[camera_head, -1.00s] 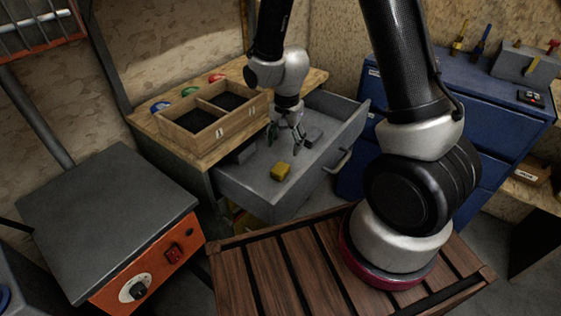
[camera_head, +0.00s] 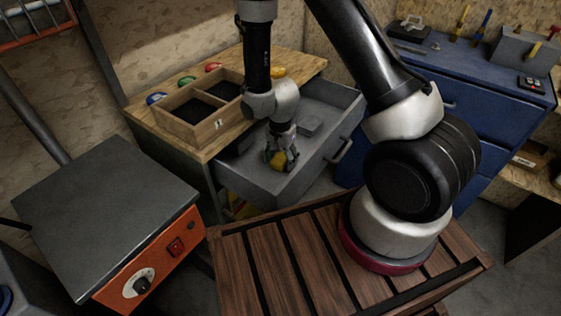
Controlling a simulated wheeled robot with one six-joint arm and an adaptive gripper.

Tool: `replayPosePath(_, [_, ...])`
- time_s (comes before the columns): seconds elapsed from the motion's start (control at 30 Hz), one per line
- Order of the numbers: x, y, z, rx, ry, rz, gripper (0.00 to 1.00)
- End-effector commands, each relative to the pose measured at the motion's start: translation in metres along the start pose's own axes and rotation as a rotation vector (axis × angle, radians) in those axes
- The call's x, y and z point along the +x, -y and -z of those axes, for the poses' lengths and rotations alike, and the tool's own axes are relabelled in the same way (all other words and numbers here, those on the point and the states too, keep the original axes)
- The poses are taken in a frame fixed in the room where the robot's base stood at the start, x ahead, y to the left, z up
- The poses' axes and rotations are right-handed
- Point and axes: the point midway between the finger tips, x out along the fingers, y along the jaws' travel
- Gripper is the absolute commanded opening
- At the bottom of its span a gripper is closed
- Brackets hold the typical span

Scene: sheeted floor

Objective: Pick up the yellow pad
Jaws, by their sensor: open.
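The yellow pad (camera_head: 278,159) lies in the open grey drawer (camera_head: 262,188), near its front left part. My gripper (camera_head: 281,162) points down into the drawer at the pad, with its fingers around or just in front of it. The fingers are open and partly hide the pad. I cannot tell whether they touch it.
A wooden box with compartments (camera_head: 204,131) stands on the wooden bench top, left of the drawer. A grey block (camera_head: 310,124) lies farther back in the drawer. The drawer's walls surround my gripper. A blue cabinet (camera_head: 470,90) stands to the right.

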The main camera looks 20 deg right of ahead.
Motion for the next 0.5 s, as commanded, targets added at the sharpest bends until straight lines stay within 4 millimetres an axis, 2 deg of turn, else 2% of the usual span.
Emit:
replayPosePath(0.07, [-0.0002, -0.0001, 0.0, 0.0, 0.0, 0.0, 0.66])
replayPosePath(0.33, [-0.0004, -0.0001, 0.0, 0.0, 0.0, -0.001, 0.17])
replayPosePath(0.5, [-0.0005, -0.0001, 0.0, 0.0, 0.0, 0.0, 0.17])
